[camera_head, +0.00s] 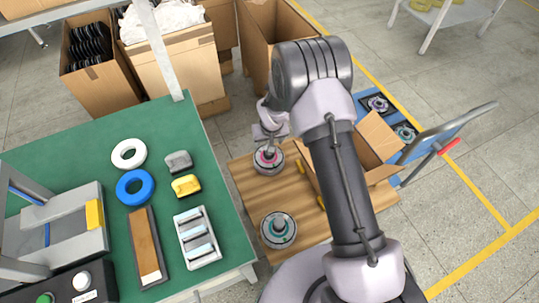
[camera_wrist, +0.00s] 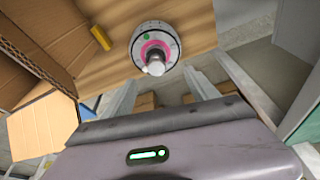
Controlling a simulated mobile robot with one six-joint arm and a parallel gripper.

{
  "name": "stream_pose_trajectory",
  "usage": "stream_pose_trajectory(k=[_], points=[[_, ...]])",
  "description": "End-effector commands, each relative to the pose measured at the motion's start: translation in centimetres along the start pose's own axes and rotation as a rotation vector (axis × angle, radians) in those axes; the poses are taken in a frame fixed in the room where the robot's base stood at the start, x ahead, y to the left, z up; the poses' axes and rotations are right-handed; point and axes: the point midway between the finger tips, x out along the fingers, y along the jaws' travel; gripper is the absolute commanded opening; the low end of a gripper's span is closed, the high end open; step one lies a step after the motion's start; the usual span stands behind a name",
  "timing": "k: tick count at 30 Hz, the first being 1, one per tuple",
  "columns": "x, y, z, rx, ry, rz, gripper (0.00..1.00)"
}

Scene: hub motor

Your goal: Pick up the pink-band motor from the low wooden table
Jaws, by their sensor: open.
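The pink-band motor (camera_head: 267,160) stands on the back part of the low wooden table (camera_head: 255,195). It is a grey disc with a pink ring and a central shaft. In the wrist view the pink-band motor (camera_wrist: 157,40) shows whole at top centre, its shaft pointing towards the camera. My gripper (camera_head: 269,142) is just above it in the head view, open, pointing down. I cannot tell whether it touches the shaft.
A teal-band motor (camera_head: 278,229) stands at the table's front. An open cardboard box (camera_head: 376,142) is on the right, partly hidden by my arm. A green workbench (camera_head: 220,225) is to the left. A blue cart (camera_head: 437,140) with a handle stands beyond the box.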

Motion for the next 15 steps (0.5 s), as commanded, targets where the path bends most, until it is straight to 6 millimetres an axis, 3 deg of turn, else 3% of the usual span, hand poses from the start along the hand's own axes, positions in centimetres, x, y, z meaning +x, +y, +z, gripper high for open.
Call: stream_pose_trajectory(k=[1,3,11,15], points=[[1.9,0.0,0.2,0.0,-0.001,0.0,0.68],[3.4,0.0,0.2,0.001,-0.001,0.0,0.68],[6.0,0.3,0.1,0.001,-0.001,0.0,0.68],[9.0,0.9,0.3,0.002,0.0,0.0,0.68]])
